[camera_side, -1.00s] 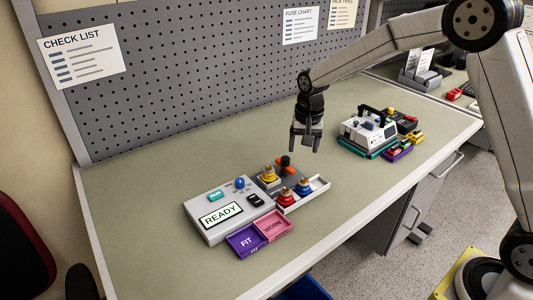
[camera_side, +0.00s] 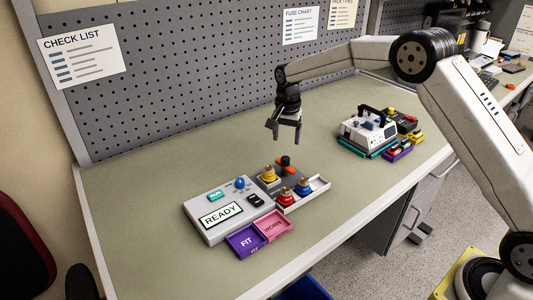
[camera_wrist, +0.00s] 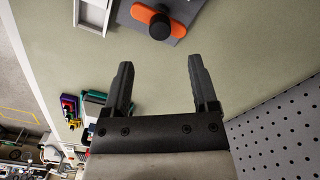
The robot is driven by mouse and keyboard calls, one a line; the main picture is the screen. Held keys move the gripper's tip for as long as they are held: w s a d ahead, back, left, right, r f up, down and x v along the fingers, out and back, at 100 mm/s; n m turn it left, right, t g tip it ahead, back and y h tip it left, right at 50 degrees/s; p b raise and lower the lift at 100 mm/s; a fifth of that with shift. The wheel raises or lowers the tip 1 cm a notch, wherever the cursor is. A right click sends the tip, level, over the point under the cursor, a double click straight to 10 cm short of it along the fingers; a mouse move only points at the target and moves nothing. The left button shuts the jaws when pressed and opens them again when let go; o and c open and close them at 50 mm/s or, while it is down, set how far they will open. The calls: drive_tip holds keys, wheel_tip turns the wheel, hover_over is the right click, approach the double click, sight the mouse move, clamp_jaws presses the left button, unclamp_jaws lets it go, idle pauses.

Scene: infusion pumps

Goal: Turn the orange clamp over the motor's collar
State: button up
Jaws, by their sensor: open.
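The orange clamp (camera_wrist: 172,18) lies on a grey plate (camera_wrist: 133,12) at the top of the wrist view, with a round black knob (camera_wrist: 160,27) on it. In the side view the black knob (camera_side: 285,161) stands at the back of the grey plate, and a little of the orange clamp (camera_side: 289,170) shows beside it. I cannot tell which part is the motor's collar. My gripper (camera_side: 285,134) hangs above the bench, behind and above the clamp, apart from it. Its two fingers (camera_wrist: 158,84) are open with nothing between them.
A grey console (camera_side: 225,208) reading READY stands left, with purple FIT (camera_side: 245,241) and pink WORN (camera_side: 272,226) trays in front. A white pump unit (camera_side: 367,132) stands right. The pegboard (camera_side: 190,75) rises behind; bench between is clear.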

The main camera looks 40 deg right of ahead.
sight(285, 158)
drive_tip(key=shift+f, duration=3.7)
clamp_jaws()
